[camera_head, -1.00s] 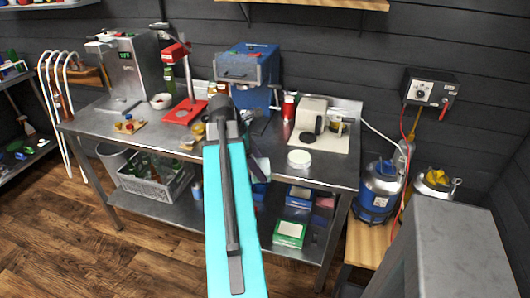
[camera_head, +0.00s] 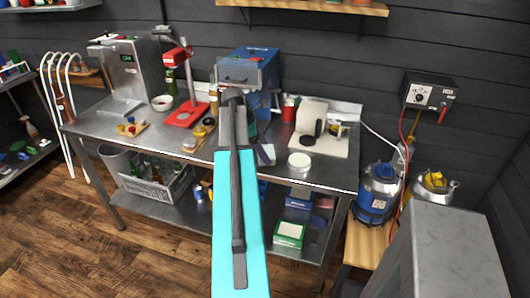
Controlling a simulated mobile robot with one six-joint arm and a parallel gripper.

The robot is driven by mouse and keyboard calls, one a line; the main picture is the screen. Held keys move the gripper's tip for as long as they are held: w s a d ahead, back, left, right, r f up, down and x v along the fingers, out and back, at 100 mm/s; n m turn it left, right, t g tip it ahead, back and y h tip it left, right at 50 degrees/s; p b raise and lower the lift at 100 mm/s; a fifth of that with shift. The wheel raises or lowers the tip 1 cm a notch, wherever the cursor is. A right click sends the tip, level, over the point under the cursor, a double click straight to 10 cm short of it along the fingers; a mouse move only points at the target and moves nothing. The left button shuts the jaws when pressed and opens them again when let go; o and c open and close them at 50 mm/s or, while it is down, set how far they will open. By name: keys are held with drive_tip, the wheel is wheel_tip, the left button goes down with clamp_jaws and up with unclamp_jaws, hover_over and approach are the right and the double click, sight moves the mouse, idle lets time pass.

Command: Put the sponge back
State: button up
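My arm reaches over the steel workbench (camera_head: 335,176) with its long cyan link toward the camera. This link covers most of my wrist and gripper. A small dark purple shape (camera_head: 266,154) shows just right of the link above the bench. I cannot tell whether it is part of my gripper or a separate thing. The gripper's fingers cannot be made out. I cannot pick out a sponge for sure. A small yellowish item (camera_head: 190,143) lies on the bench left of my arm, too small to identify.
A red stand (camera_head: 186,113), a blue machine (camera_head: 245,72) and a pale board (camera_head: 328,143) with a dark disc occupy the bench. A white round dish (camera_head: 299,161) stands near the front edge. A grey crate (camera_head: 158,188) of bottles is on the shelf below. Metal canisters (camera_head: 379,187) stand at right.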

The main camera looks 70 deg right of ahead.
drive_tip(key=shift+w+d+f, duration=0.1)
drive_tip(key=shift+w+d, duration=0.05)
drive_tip(key=shift+d, duration=0.5)
drive_tip(key=shift+w+d, duration=0.15)
drive_tip(key=shift+d, duration=0.45)
drive_tip(key=shift+f+p, duration=0.15)
drive_tip(key=shift+p, duration=0.2)
drive_tip(key=shift+f+p, duration=0.65)
drive_tip(key=shift+f, duration=1)
drive_tip(key=o, duration=1.1)
drive_tip(key=shift+f, duration=0.1)
